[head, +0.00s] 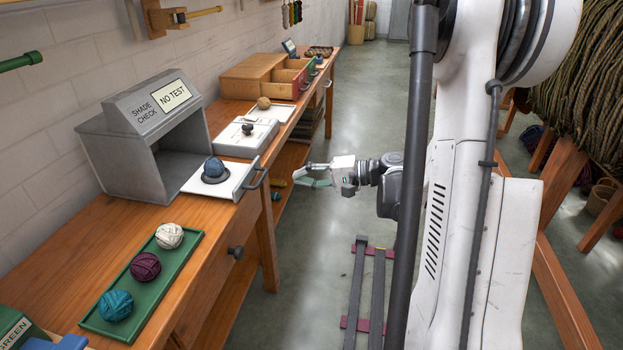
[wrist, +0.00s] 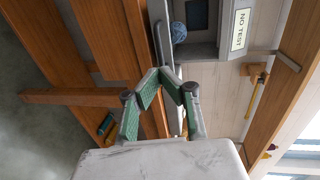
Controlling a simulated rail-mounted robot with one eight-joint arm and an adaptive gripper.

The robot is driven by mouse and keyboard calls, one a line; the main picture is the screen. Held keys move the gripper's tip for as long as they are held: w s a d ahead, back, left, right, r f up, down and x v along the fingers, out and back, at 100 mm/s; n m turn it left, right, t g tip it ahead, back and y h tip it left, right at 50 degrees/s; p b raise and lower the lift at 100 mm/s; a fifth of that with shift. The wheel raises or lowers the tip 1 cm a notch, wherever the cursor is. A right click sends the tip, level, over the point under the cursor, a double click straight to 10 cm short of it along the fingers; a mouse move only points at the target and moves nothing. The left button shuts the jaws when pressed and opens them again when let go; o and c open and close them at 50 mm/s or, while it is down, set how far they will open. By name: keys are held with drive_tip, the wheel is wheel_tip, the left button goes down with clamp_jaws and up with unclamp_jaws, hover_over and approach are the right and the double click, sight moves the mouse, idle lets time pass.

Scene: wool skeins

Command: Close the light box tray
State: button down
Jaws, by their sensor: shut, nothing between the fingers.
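The grey light box (head: 150,135), marked "SHADE CHECK" and "NO TEST", stands on the wooden bench against the wall. Its white tray (head: 236,172) is pulled out at the front, with a dark handle (head: 256,176) at its outer end. A blue wool ball (head: 214,168) sits on the tray on a dark round base. My gripper (head: 304,176) is to the right of the handle, apart from it, over the aisle. In the wrist view my gripper's fingers (wrist: 160,75) meet at the tips with nothing between them. The light box (wrist: 235,40) and the blue ball (wrist: 179,32) show beyond them.
A green tray (head: 132,292) with teal, purple and white wool balls lies on the near bench. A scale (head: 245,139) and a wooden box with a drawer (head: 262,75) stand farther along. The aisle floor (head: 310,240) beside the bench is largely clear.

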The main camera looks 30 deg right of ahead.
drive_tip(key=b+x, duration=0.1)
drive_tip(key=x, duration=0.7)
drive_tip(key=shift+w+a+b, duration=0.2)
drive_tip(key=shift+b, duration=0.1)
